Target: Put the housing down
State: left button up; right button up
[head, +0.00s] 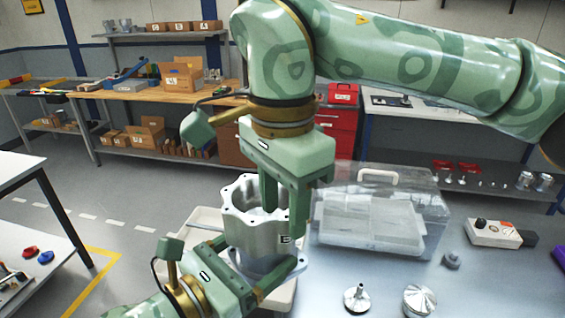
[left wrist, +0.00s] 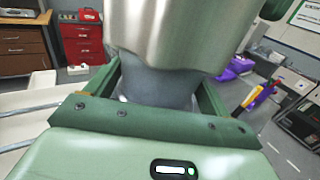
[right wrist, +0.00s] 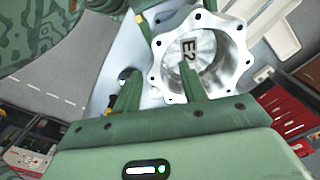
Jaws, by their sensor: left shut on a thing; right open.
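My right gripper (head: 284,212) is open at the rim, one finger over the bore and one outside the wall. In the right wrist view the flange (right wrist: 158,75) and label show by the fingers. The housing's underside is hidden.
A pale tray (head: 205,218) is partly hidden behind the housing. A clear lidded case (head: 376,215) stands on the grey table to the right.

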pick_arm(q)
jog(key=shift+r, duration=0.15)
pick_arm(e)
jog(key=shift+f, duration=1.6)
grip_shut()
pick_arm(q)
jog(key=shift+s+d, duration=0.15)
jog(key=shift+s, duration=0.05)
pick_arm(e)
jog(key=shift+a, duration=0.1)
pick_arm(q)
jog(key=o, duration=1.6)
pick_arm(e)
jog(key=shift+r, duration=0.1)
pick_arm(q)
jog(key=shift+w, duration=0.1)
